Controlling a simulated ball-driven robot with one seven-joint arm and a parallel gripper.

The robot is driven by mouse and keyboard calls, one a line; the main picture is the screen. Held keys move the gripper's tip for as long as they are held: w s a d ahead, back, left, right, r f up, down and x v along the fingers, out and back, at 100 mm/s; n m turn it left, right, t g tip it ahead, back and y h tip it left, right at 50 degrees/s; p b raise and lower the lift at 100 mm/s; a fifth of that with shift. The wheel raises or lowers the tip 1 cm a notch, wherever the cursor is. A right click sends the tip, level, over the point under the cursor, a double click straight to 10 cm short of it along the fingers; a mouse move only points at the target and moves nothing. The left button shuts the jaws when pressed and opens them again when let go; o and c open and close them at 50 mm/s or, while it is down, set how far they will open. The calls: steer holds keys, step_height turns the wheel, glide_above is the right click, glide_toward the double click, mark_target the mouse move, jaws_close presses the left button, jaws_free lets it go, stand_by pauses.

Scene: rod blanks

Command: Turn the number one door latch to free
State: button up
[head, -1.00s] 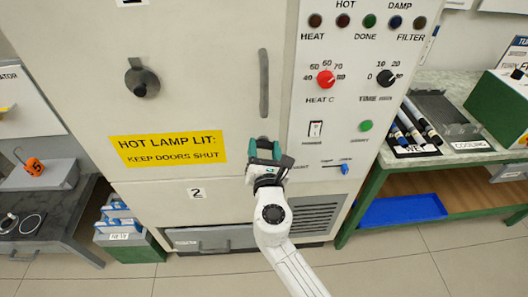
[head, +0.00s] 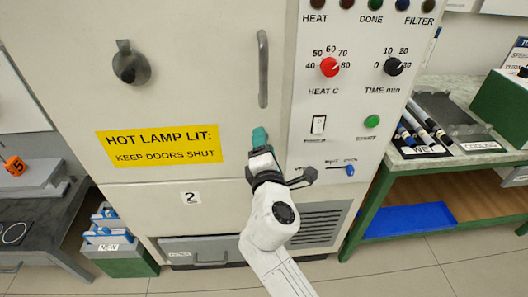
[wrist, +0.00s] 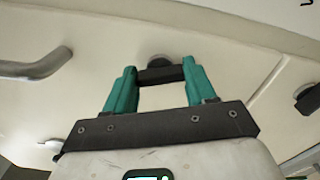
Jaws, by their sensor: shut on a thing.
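My gripper (head: 259,137) is at the upper cabinet door, just below the long vertical handle (head: 263,68). In the wrist view its two green fingers (wrist: 152,80) are shut on a dark bar, the door latch (wrist: 160,75), with a round hub behind it against the pale door. The head view hides this latch behind my gripper. The handle also shows in the wrist view (wrist: 35,68), at the left. I cannot read a number or a free mark by the held latch.
A dark round fitting (head: 130,65) is on the door's left. A yellow warning sign (head: 159,145) and a "2" label (head: 190,197) are below. The control panel (head: 305,115) is close on the right. In the wrist view another dark fitting (wrist: 308,98) is beyond a seam.

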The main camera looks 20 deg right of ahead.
steer(key=shift+f+m+b, duration=0.15)
steer(key=shift+m+b, duration=1.15)
steer(key=shift+m, duration=0.8)
steer(key=o, duration=1)
steer(key=shift+o, duration=0.2)
steer(key=v, duration=1.1)
steer(key=shift+w, duration=0.1)
